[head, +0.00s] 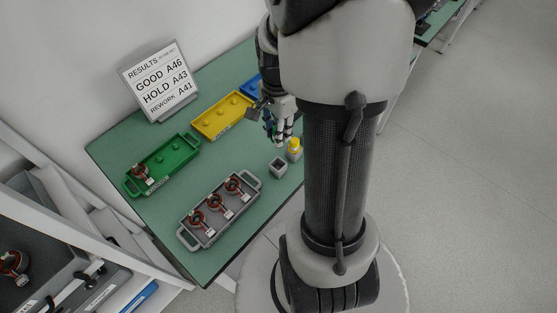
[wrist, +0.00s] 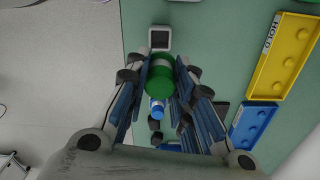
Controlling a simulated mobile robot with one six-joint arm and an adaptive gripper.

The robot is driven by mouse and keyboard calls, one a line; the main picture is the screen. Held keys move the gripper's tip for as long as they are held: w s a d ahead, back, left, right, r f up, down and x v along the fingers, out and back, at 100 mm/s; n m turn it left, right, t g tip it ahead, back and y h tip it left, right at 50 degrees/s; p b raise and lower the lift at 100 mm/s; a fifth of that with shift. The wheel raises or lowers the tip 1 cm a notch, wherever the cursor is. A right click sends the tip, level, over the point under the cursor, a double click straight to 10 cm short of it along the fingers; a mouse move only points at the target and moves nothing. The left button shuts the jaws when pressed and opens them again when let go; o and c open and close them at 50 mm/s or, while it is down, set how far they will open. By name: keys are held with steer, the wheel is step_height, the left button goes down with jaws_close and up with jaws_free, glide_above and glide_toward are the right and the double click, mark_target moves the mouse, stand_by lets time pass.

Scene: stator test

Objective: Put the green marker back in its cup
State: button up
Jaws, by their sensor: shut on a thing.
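My gripper (head: 272,128) hangs above the right part of the green table in the head view. In the wrist view its fingers (wrist: 160,84) are closed around the green marker (wrist: 159,72), seen as a green cylinder between the blue pads. An empty-looking grey square cup (head: 278,167) stands on the table just below and in front of the gripper. The cup also shows in the wrist view (wrist: 160,38), just beyond the marker's end and apart from it. In the head view the marker is mostly hidden by the fingers.
A yellow-capped item (head: 294,146) stands close beside the grey cup. A blue-and-white item (wrist: 157,106) shows between the fingers. A grey tray (head: 182,238) with stators, a green tray (head: 190,147), a yellow tray (head: 222,117) and a sign (head: 160,82) stand on the table.

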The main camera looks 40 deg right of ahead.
step_height(320, 180, down, 12)
steer(key=b, duration=0.3)
steer(key=shift+b, duration=0.4)
steer(key=shift+f, duration=0.1)
steer(key=shift+f+b, duration=0.35)
steer(key=shift+f, duration=0.1)
steer(key=o, duration=1)
